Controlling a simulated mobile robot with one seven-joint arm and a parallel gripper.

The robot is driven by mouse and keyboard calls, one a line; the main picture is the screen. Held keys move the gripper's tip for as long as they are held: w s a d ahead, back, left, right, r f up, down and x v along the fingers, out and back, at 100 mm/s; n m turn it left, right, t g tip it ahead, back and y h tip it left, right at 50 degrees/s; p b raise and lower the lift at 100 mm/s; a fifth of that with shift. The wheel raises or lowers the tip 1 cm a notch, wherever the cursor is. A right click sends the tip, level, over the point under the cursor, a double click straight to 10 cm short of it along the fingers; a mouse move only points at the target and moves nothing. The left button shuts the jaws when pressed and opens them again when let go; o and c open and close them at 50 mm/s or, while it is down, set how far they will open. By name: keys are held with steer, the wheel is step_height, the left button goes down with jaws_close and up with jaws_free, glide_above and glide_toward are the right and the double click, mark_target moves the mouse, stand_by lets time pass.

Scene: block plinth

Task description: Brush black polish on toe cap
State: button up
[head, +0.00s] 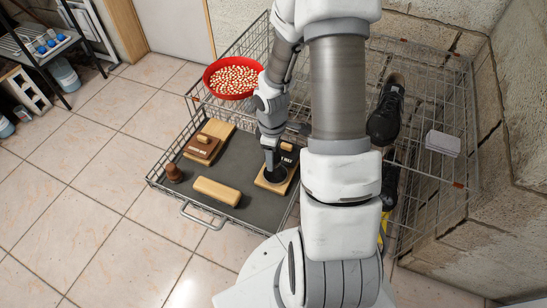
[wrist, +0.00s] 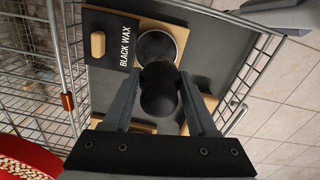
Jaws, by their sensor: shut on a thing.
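My gripper (head: 271,148) is shut on a dark round-handled dauber (wrist: 159,93), its black ball between the two fingers (wrist: 160,80) in the wrist view. The dauber's lower end is at or just above an open round tin (wrist: 157,46) set in a wooden block; I cannot tell if they touch. A black lid plate lettered BLACK WAX (wrist: 125,45), with a wooden knob (wrist: 98,45), lies beside the tin. In the head view the wooden block (head: 263,184) is partly hidden by my gripper. A black shoe (head: 386,112) rests on the wire rack at right, partly behind my arm.
The grey-lined wire tray (head: 245,214) also holds a brown-lidded wax block (head: 203,146), a brown dauber (head: 173,173) and a pale wooden block (head: 216,191). A red bowl (head: 208,88) stands behind. A second dark shoe (head: 390,182) and a white block (head: 442,143) are at right.

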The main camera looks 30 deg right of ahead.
mark_target(274, 176)
steer(key=shift+s+f, duration=0.2)
steer(key=shift+f, duration=0.15)
step_height(274, 176, down, 6)
steer(key=b, duration=0.5)
steer(key=shift+r+b, duration=0.15)
steer(key=shift+b, duration=0.15)
steer(key=shift+f+b, duration=0.35)
steer(key=shift+f, duration=0.3)
stand_by(1.3)
steer(key=shift+r, duration=0.1)
step_height(274, 176, up, 7)
steer(key=p, duration=0.6)
steer(key=shift+p, duration=0.35)
stand_by(0.5)
